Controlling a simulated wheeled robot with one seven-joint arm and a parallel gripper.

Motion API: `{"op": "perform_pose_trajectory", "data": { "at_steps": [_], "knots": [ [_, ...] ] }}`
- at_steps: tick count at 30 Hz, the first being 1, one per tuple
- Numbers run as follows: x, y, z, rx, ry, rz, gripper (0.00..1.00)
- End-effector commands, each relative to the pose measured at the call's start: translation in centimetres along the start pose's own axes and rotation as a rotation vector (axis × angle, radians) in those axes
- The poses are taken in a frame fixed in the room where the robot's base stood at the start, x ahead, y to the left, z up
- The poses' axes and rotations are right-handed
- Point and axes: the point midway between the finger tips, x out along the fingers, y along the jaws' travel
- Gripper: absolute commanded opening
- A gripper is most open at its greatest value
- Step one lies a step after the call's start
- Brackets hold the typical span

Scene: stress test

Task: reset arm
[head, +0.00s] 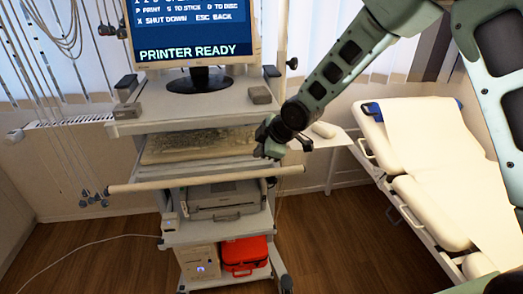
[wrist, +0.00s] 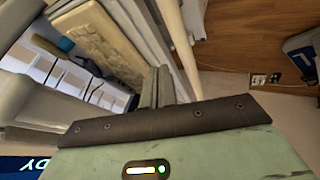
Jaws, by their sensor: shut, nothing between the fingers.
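My green-grey arm reaches down from the upper right in the head view. My gripper (head: 266,152) is at its lower end, in front of the right part of a medical equipment cart (head: 190,115). In the wrist view my gripper (wrist: 158,80) shows its fingers together with nothing between them. The fingers appear apart from the cart, though the exact gap to the shelf with the keyboard-like panel (head: 185,147) cannot be told.
A monitor (head: 195,50) reading "PRINTER READY" stands on the cart. A pale push bar (head: 205,180) crosses its front. A printer (head: 222,200) and a red case (head: 246,255) sit on lower shelves. A padded bed (head: 415,150) stands at right. Cables (head: 60,150) hang at left. Wooden floor (head: 335,240) is clear between cart and bed.

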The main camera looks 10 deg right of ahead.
Motion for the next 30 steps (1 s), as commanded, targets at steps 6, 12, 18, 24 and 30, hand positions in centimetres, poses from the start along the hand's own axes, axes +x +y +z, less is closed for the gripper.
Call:
{"op": "perform_pose_trajectory", "data": {
  "at_steps": [6,12,18,24,30],
  "knots": [
    [-3.8,-3.6,-2.6,0.091,-0.06,-0.061,0.0],
    [-11.7,-13.3,-4.2,0.333,-0.232,-0.177,0.0],
    [-19.5,-23.1,-2.8,0.574,-0.421,-0.253,0.0],
    [-23.8,-28.5,-1.0,0.715,-0.537,-0.284,0.0],
    [-24.7,-29.6,-0.6,0.748,-0.564,-0.29,0.0]
  ]
}}
